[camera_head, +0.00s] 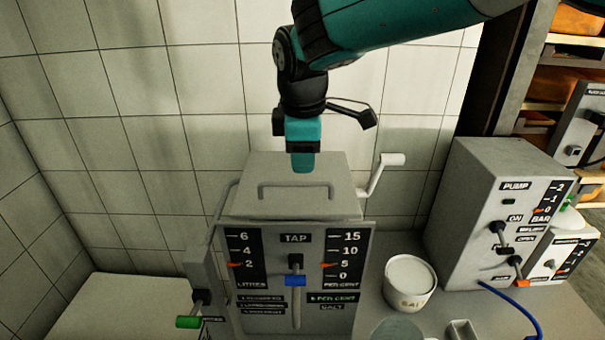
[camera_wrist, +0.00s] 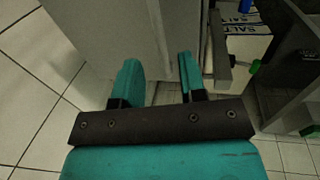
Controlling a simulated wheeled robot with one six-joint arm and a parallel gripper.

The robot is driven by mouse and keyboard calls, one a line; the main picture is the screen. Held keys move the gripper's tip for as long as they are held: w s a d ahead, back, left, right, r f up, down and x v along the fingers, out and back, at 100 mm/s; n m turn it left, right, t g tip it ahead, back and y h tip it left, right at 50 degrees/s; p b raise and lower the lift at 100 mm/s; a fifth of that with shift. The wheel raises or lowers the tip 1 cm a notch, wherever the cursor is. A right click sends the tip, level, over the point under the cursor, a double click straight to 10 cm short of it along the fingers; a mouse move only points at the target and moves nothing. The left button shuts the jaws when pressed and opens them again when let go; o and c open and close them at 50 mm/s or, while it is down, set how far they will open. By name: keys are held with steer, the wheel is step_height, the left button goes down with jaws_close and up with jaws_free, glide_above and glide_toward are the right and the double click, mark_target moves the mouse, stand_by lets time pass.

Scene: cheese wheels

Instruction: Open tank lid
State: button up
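The tank (camera_head: 295,265) is a grey box with a TAP panel on its front, carrying litre and per cent scales. Its grey lid (camera_head: 345,210) lies on top and looks shut. A thin bar handle (camera_head: 283,186) runs across the lid. My gripper (camera_head: 303,168) points down over the lid, close to the handle and just behind it in the picture; I cannot tell whether they touch. In the wrist view my gripper's two teal fingers (camera_wrist: 160,75) stand apart with nothing clearly held between them. The handle cannot be made out there.
A white crank (camera_head: 380,170) sticks out at the tank's right. A green-tipped lever (camera_head: 190,321) is at its lower left. A white salt tub (camera_head: 405,285) and a grey pump box (camera_head: 500,210) stand to the right. A tiled wall (camera_head: 130,90) is behind.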

mark_target(303, 182)
steer(key=f, duration=0.2)
steer(key=w+f, duration=0.1)
steer(key=f, duration=0.2)
steer(key=shift+f+p, duration=0.3)
steer(key=shift+p, duration=0.1)
jaws_close()
